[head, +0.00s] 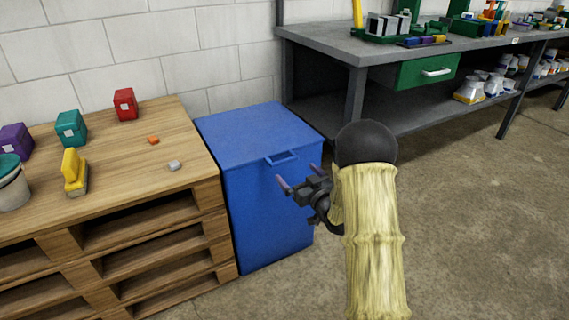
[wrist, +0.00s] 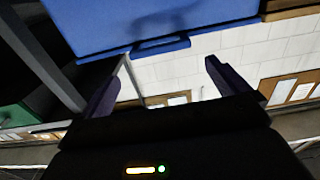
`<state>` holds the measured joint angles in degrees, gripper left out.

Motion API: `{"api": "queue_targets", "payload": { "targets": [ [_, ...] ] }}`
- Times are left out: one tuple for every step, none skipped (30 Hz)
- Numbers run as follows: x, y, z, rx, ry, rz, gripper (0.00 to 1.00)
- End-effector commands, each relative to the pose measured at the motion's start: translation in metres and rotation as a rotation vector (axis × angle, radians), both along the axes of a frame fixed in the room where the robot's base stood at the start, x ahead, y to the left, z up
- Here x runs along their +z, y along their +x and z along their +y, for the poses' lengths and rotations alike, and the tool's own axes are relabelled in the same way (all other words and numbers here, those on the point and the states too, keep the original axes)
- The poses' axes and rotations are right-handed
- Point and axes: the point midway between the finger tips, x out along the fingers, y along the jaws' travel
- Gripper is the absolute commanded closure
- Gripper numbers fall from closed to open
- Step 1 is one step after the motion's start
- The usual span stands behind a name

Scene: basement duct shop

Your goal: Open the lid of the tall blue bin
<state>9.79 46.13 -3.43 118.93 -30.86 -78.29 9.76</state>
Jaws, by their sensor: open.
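The tall blue bin (head: 262,215) stands upright between the wooden pallet stack and the workbench. Its lid (head: 255,130) lies flat and looks shut, with a blue handle (head: 283,158) at the front edge. My gripper (head: 298,178) is open and empty, in front of the bin's front face, a little below the handle in the head view. In the wrist view the blue bin (wrist: 100,25) fills the top, and the handle (wrist: 160,46) shows beyond the two spread fingers of my gripper (wrist: 165,78). I see no contact with the handle.
The pallet stack (head: 190,190) at left holds colored boxes, a yellow tool (head: 74,172) and small blocks. A grey workbench (head: 345,48) with a green drawer (head: 425,71) stands behind at right. The concrete floor (head: 470,190) at right is clear.

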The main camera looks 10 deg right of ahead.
Motion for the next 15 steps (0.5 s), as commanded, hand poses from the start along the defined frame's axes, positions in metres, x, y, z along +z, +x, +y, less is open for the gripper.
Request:
{"api": "queue_targets", "payload": {
  "targets": [
    [-0.002,0.009,0.004,0.002,-0.001,-0.003,0.0],
    [-0.002,0.014,0.005,0.002,-0.001,-0.003,0.0],
    [-0.002,0.021,0.007,0.002,0.0,-0.003,0.0],
    [-0.002,0.026,0.009,0.002,0.0,-0.002,0.0],
    [-0.002,0.031,0.011,0.002,0.0,-0.003,0.0],
    [-0.002,0.037,0.013,0.001,-0.001,-0.003,0.0],
    [-0.002,0.042,0.014,0.002,-0.001,-0.003,0.0],
    [-0.003,0.047,0.016,0.002,0.0,-0.002,0.0],
    [-0.002,0.053,0.018,0.002,0.0,-0.003,0.0],
    [-0.002,0.058,0.02,0.002,-0.001,-0.003,0.0],
    [-0.002,0.062,0.021,0.002,-0.001,-0.003,0.0],
    [-0.002,0.068,0.022,0.001,-0.001,-0.003,0.0],
    [-0.002,0.071,0.023,0.001,0.0,-0.002,0.0],
    [-0.002,0.075,0.024,0.001,0.0,-0.002,0.0],
    [-0.002,0.079,0.026,0.0,0.0,-0.001,0.0]
  ]
}}
